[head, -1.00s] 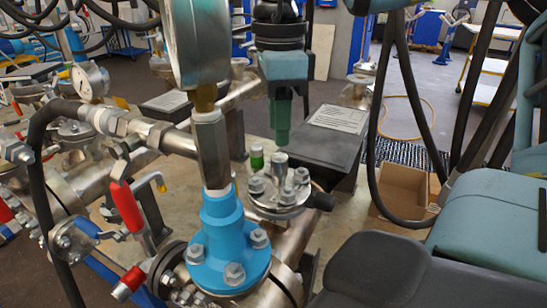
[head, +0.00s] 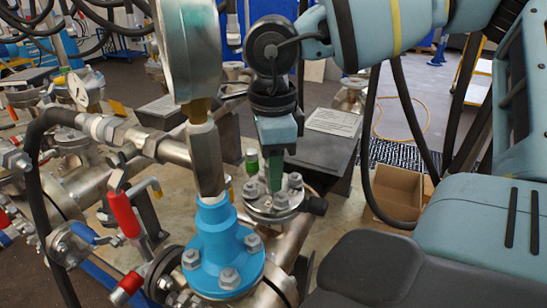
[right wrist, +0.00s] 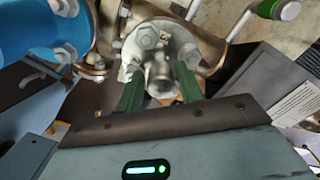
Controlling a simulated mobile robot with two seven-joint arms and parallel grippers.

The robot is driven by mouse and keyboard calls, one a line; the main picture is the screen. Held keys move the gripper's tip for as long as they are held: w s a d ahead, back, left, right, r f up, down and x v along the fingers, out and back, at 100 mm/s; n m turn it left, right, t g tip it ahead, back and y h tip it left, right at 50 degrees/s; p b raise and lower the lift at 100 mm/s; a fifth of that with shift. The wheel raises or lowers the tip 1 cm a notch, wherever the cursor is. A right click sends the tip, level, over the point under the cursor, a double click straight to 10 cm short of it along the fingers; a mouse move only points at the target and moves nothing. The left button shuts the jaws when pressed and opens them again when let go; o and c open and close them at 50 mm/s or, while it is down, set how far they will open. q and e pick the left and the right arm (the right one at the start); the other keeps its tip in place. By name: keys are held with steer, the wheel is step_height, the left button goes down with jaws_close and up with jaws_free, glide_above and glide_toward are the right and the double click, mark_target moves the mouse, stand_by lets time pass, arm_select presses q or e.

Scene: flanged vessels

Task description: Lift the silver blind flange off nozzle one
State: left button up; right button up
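The silver blind flange (head: 258,206) is a round bolted disc on a nozzle right of the blue flanged fitting. In the right wrist view the flange (right wrist: 205,50) shows with bolt heads and a short upright post (right wrist: 159,78) in its middle. My right gripper (head: 273,185) points straight down, its green fingertips at the flange top, hiding the post in the head view. In the wrist view the fingers of my right gripper (right wrist: 160,85) stand apart on either side of the post, with a small gap showing; it looks open. My left gripper is out of view.
The blue fitting (head: 217,240) with a tall pressure gauge (head: 186,45) stands close left of the flange. A red-handled valve (head: 124,213) is further left. A dark box with a labelled top (head: 330,123) and an open cardboard box (head: 395,192) lie to the right.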

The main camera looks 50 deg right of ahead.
jaws_close()
steer(key=shift+w+r, duration=0.1)
steer(key=shift+r, duration=0.25)
step_height(320, 180, up, 10)
steer(key=shift+f, duration=0.2)
steer(key=shift+d, duration=0.15)
